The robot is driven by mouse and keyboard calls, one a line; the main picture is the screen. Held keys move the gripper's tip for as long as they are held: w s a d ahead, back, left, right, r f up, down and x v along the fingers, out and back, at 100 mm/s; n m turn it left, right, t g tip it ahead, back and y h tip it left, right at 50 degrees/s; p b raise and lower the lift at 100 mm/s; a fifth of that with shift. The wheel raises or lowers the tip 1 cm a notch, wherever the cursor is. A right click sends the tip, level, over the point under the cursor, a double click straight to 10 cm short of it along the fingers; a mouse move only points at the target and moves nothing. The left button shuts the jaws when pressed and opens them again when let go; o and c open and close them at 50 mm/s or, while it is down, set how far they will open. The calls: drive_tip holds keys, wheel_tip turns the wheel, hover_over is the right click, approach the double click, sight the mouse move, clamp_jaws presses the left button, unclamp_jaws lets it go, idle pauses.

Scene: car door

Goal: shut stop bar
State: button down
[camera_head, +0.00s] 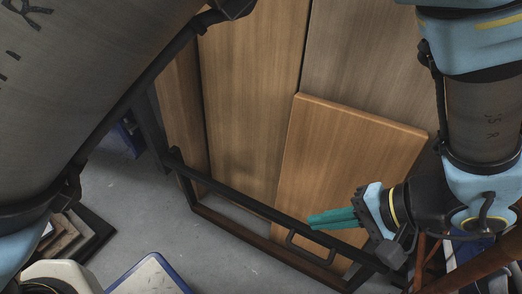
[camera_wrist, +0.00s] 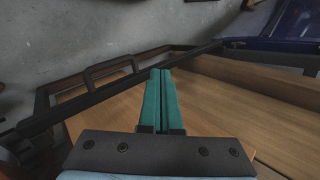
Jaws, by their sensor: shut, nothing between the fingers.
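The stop bar (camera_head: 238,190) is a dark metal bar running diagonally across the front of the leaning wooden boards. A loop handle (camera_head: 312,249) sits on it toward its lower right part. My gripper (camera_head: 312,221), with teal fingers, is shut and empty beside the bar, close to the handle on the board side. In the wrist view the shut fingers (camera_wrist: 161,74) point toward the bar (camera_wrist: 100,97), with the handle (camera_wrist: 108,70) to their left. I cannot tell whether the fingers touch the bar, or whether its ends are latched.
Wooden boards (camera_head: 350,150) stand behind the bar within a dark frame (camera_head: 255,240). Bare grey floor (camera_head: 215,250) lies in front. A white panel with a blue edge (camera_head: 150,275) is at the lower left. Orange-brown metal parts (camera_head: 480,262) crowd the lower right.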

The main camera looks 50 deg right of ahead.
drive_tip(key=f+b, duration=0.1)
drive_tip(key=f, duration=0.3)
drive_tip(key=s+f+b, duration=0.1)
drive_tip(key=f, duration=0.3)
drive_tip(key=s+f+b, duration=0.1)
drive_tip(key=f, duration=0.3)
drive_tip(key=shift+d+f, duration=0.1)
drive_tip(key=shift+d, duration=0.1)
drive_tip(key=shift+f+b, duration=0.45)
drive_tip(key=shift+f, duration=0.15)
drive_tip(key=shift+w+f, duration=0.1)
wheel_tip(320, 180, up, 12)
drive_tip(key=p, duration=0.4)
drive_tip(key=shift+r, duration=0.2)
